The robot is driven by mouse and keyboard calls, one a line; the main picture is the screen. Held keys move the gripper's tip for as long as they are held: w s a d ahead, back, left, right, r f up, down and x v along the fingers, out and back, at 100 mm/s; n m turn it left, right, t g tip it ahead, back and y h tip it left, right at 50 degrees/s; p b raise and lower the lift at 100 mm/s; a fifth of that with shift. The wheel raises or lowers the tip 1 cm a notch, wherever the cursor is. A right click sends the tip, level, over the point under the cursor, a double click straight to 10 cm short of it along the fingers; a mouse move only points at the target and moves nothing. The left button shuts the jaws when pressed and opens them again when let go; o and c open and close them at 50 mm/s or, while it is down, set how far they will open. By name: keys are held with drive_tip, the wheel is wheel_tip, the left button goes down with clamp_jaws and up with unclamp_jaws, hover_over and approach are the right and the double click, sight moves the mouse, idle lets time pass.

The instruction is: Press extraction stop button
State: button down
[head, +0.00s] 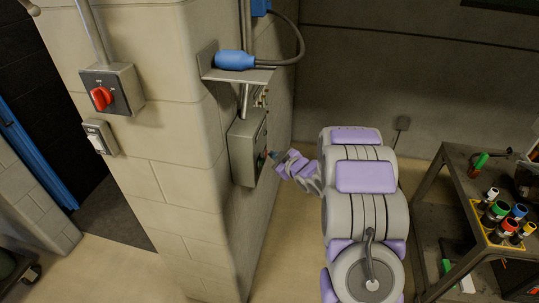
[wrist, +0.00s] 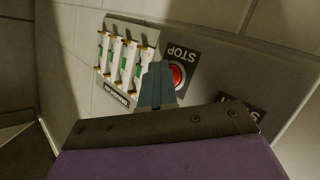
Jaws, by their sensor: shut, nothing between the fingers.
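The stop button (wrist: 178,77) is red and round, on a dark plate marked STOP that appears upside down in the wrist view. It is on a grey control box (head: 243,150) on the side of the block pillar. My gripper (wrist: 158,72) is shut and empty. Its fingertips are just beside the red button and cover part of its left edge; I cannot tell if they touch it. In the head view my gripper (head: 272,156) reaches the face of the box from the right. A second dark plate (wrist: 238,108) is partly hidden behind my gripper.
Several fuse-like parts (wrist: 122,58) with green bands sit beside the button. Above the box, a shelf (head: 238,75) holds a blue plug (head: 235,60) with a cable. A red rotary switch (head: 102,98) is on the pillar's front. A cart (head: 449,172) with bottles stands at right.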

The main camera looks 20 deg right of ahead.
drive_tip(key=shift+s+d, duration=0.1)
drive_tip(key=shift+s, duration=0.1)
drive_tip(key=s+d+p, duration=0.3)
drive_tip(key=d, duration=0.2)
drive_tip(key=shift+s, duration=0.2)
idle(0.4)
drive_tip(key=shift+d, duration=0.1)
drive_tip(key=shift+r, duration=0.1)
idle(0.4)
drive_tip(key=s+a+r+m+g+h+b, duration=0.2)
drive_tip(key=s+r+m+g+h, duration=0.45)
drive_tip(key=s, duration=0.65)
drive_tip(key=s+a+r+g+y, duration=0.1)
drive_tip(key=s+a+g, duration=0.2)
drive_tip(key=s+a, duration=0.3)
drive_tip(key=s+a+r+m+g+y, duration=0.1)
drive_tip(key=s+a+g, duration=0.2)
drive_tip(key=s, duration=1.4)
drive_tip(key=s+a+r+g+y+b, duration=0.1)
drive_tip(key=s+a+r+g, duration=0.1)
drive_tip(key=s+a, duration=0.8)
drive_tip(key=shift+s+g, duration=0.7)
drive_tip(key=shift+g, duration=0.05)
